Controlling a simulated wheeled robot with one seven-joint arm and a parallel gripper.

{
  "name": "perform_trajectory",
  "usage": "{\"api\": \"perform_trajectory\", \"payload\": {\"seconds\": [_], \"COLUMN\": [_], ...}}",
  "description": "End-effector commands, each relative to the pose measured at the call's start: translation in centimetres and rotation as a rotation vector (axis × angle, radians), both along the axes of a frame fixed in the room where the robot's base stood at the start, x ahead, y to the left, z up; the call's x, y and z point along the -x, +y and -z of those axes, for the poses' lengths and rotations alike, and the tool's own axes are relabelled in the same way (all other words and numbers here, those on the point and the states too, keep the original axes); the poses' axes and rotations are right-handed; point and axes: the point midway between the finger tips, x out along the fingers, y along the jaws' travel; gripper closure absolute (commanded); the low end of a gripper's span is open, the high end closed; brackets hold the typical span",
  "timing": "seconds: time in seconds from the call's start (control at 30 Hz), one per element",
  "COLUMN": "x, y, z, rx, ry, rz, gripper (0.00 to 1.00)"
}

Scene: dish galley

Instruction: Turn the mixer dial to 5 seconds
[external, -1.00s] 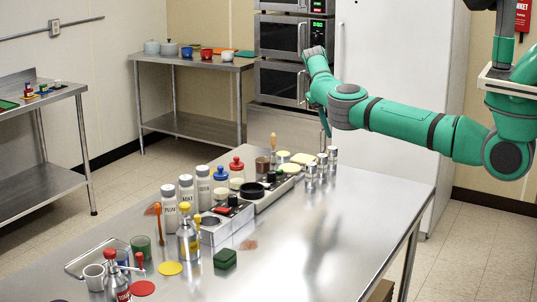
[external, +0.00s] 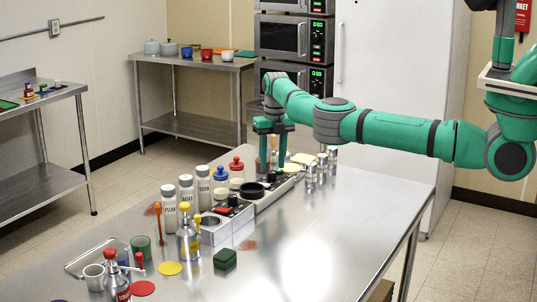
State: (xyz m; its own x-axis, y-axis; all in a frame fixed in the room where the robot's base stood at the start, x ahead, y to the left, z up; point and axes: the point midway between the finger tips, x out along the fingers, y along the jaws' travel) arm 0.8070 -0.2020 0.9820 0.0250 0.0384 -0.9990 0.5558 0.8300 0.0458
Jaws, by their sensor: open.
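A long low grey unit (external: 272,197) stands on the steel table, with a round black top (external: 252,191) at its near end. A small dark knob-like part (external: 271,177) shows near its middle; I take it for the dial, but its markings and setting are too small to read. My gripper (external: 273,166) is open and points down over the far part of this unit, its two green fingers apart. Whether the fingertips touch anything cannot be told. The gripper partly hides the dark brown container behind it.
A smaller grey box (external: 226,222) with a red handle stands in front. White shakers (external: 186,194) and red- and blue-capped bottles line the left. Several metal shakers (external: 311,175) stand close on the right. The table's right half (external: 340,230) is clear.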

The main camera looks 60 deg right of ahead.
Motion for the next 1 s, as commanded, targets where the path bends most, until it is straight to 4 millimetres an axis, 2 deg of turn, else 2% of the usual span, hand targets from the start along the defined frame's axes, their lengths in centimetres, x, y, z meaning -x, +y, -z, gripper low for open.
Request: {"api": "perform_trajectory", "payload": {"seconds": [0.03, 0.2, 0.57, 0.6, 0.77, 1.0], "x": [0.0, 0.0, -0.1, -0.1, -0.1, -0.1], "y": [0.1, 0.1, 0.1, 0.1, 0.1, 0.1], "z": [0.8, 2.4, 2.9, 2.9, 2.9, 2.9], "rx": [-0.001, 0.001, 0.001, 0.0, 0.001, 0.0], "ry": [0.001, 0.001, -0.001, 0.0, -0.001, 0.0], "rz": [0.0, -0.001, 0.0, 0.0, 0.0, 0.01], "gripper": [0.58, 0.58, 0.58, 0.61, 0.99, 0.99]}}
